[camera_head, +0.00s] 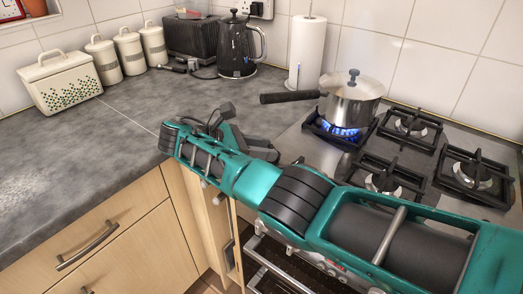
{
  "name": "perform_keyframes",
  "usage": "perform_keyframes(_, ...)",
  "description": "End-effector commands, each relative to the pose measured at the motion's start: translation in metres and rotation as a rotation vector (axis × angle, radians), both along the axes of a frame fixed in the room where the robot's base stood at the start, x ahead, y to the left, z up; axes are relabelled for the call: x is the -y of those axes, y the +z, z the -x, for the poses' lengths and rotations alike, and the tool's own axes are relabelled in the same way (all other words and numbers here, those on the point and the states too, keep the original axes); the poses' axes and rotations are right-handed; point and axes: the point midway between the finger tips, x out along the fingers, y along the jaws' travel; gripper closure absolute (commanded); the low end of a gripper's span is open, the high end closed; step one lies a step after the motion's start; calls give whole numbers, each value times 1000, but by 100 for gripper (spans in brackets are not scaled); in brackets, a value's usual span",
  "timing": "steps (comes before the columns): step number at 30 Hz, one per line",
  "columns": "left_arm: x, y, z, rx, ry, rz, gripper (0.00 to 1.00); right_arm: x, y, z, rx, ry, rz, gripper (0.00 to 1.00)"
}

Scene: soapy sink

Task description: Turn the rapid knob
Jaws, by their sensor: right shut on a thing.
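My right arm reaches in from the lower right, across the front of the hob (318,160). My right gripper (250,146) shows only in part as dark pieces behind the teal wrist, by the hob's front left corner. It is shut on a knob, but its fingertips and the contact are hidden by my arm. Which knob it is, and how far it is turned, cannot be seen. Other knobs (331,268) show partly on the front panel below the arm. The back left burner (340,129) burns with a blue flame. My left gripper is not in view.
A lidded saucepan (352,105) stands on the lit burner, its black handle (290,97) pointing left. A paper towel roll (305,55), black kettle (237,50), toaster (196,39) and cream canisters (130,52) stand along the wall. The left worktop (90,145) is clear.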

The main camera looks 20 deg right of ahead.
Motion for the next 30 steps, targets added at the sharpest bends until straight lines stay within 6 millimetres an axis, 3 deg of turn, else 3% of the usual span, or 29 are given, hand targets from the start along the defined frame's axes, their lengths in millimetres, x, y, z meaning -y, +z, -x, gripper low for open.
perform_keyframes(22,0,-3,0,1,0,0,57,2,1,-1,3,-38,6,93)
perform_keyframes(23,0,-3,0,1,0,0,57,2,1,-1,2,-38,6,60)
perform_keyframes(30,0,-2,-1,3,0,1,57,1,1,-1,2,-35,3,37)
